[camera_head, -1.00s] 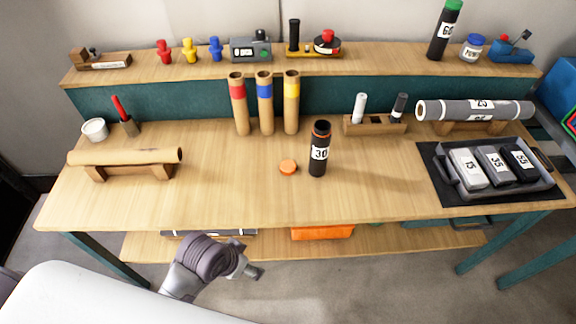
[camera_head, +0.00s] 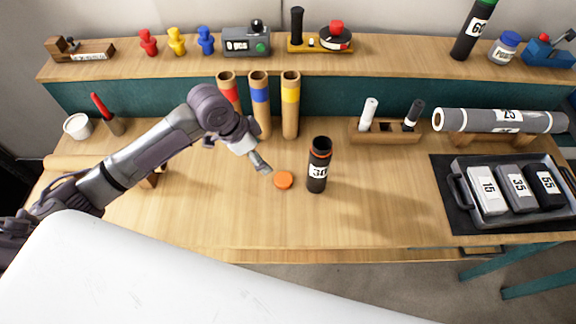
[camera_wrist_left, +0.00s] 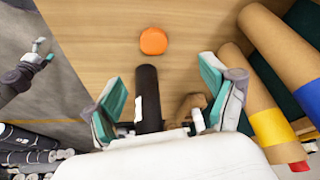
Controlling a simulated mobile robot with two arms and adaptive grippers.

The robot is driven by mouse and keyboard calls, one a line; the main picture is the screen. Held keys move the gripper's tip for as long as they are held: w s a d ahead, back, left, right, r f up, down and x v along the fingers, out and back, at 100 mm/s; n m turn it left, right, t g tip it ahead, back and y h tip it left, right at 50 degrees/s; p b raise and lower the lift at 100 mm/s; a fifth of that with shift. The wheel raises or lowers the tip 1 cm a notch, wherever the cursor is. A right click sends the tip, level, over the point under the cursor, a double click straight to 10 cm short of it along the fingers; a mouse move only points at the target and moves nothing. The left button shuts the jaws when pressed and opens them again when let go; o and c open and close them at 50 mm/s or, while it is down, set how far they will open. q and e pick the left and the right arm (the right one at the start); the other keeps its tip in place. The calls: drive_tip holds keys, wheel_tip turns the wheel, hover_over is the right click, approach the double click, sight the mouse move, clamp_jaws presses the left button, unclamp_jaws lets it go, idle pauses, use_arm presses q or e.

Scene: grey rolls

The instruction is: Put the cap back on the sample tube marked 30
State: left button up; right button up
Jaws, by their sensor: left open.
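The orange cap (camera_head: 283,180) lies flat on the bench top. The black sample tube marked 30 (camera_head: 317,172) stands upright just right of it, its top uncapped with an orange ring. My left gripper (camera_head: 265,168) is just left of and above the cap, open and empty. In the left wrist view its teal-padded fingers (camera_wrist_left: 160,95) are spread wide. The cap (camera_wrist_left: 153,41) lies beyond them, and the black tube (camera_wrist_left: 148,88) shows in the gap, not gripped. A small grey gripper with teal tips (camera_wrist_left: 42,50), apparently my right one, shows at the wrist view's upper left.
Three cardboard tubes with red, blue and yellow bands (camera_head: 260,105) stand behind the cap. A marker holder (camera_head: 385,132) is behind and right of tube 30. A tray (camera_head: 460,199) of numbered blocks is at the right. The bench front is clear.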

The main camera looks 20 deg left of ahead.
use_arm(q)
drive_tip(key=s, duration=0.2)
use_arm(e)
drive_tip(key=s+g, duration=0.1)
drive_tip(key=s, duration=0.7)
use_arm(q)
hover_over(281, 179)
drive_tip(key=s+a, duration=0.1)
drive_tip(key=a, duration=0.1)
drive_tip(key=f, duration=0.3)
drive_tip(key=f+p, duration=0.1)
drive_tip(key=f, duration=0.2)
drive_tip(key=shift+s+f, duration=0.2)
drive_tip(key=shift+f, duration=0.45)
drive_tip(key=shift+w+f, duration=0.1)
drive_tip(key=shift+f, duration=0.05)
drive_tip(key=shift+d+f, duration=0.15)
drive_tip(key=p+x, duration=0.1)
drive_tip(key=x, duration=0.2)
drive_tip(key=shift+d+f, duration=0.25)
drive_tip(key=shift+f, duration=0.05)
drive_tip(key=shift+w+d+f, duration=0.1)
drive_tip(key=shift+f, duration=0.45)
use_arm(e)
drive_tip(key=w+r, duration=0.2)
drive_tip(key=w, duration=0.1)
drive_tip(key=shift+w+d+r, duration=0.1)
use_arm(q)
drive_tip(key=c, duration=0.9)
